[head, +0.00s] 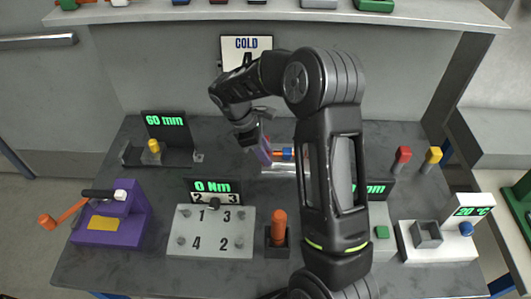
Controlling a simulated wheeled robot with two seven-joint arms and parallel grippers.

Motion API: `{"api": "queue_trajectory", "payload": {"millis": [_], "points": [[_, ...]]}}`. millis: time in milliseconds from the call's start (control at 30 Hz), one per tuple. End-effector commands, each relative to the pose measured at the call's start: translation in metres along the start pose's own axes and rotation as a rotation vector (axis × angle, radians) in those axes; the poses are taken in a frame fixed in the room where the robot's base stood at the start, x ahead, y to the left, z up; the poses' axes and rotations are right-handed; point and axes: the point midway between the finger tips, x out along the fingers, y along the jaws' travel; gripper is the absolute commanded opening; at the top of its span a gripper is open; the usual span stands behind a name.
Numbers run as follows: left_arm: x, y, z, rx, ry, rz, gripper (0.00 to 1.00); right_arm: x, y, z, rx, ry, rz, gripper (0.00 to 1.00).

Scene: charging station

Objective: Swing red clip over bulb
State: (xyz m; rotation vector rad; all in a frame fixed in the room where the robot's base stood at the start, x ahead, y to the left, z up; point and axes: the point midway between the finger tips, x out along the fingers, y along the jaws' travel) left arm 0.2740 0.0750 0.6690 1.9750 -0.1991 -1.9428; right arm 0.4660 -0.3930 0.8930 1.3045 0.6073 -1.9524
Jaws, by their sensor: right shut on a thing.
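My right arm reaches in from the front and bends left over the table. My right gripper (258,143) is at the back middle, pointing down and shut on a small purple piece (264,154), largely covered by the fingers. I cannot make out a clip or a bulb for certain; my arm hides part of the middle. My left gripper is not in view.
A white numbered plate (211,243), a purple block with a black handle (110,220), a 60 mm display fixture (167,132) and an orange-handled tool (279,228) stand on the grey table. A shelf (280,13) overhangs the back.

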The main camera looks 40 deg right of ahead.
Motion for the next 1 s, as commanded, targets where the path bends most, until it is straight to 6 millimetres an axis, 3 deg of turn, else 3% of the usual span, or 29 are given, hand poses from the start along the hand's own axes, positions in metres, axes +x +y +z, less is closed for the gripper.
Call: {"api": "queue_trajectory", "payload": {"millis": [567, 1000], "points": [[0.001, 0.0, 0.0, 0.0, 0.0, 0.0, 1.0, 0.003, 0.0, 0.008, -0.077, 0.0, 0.032, 0.0], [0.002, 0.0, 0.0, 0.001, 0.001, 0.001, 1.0, 0.015, 0.008, 0.039, -0.372, 0.0, 0.156, 0.0]]}}
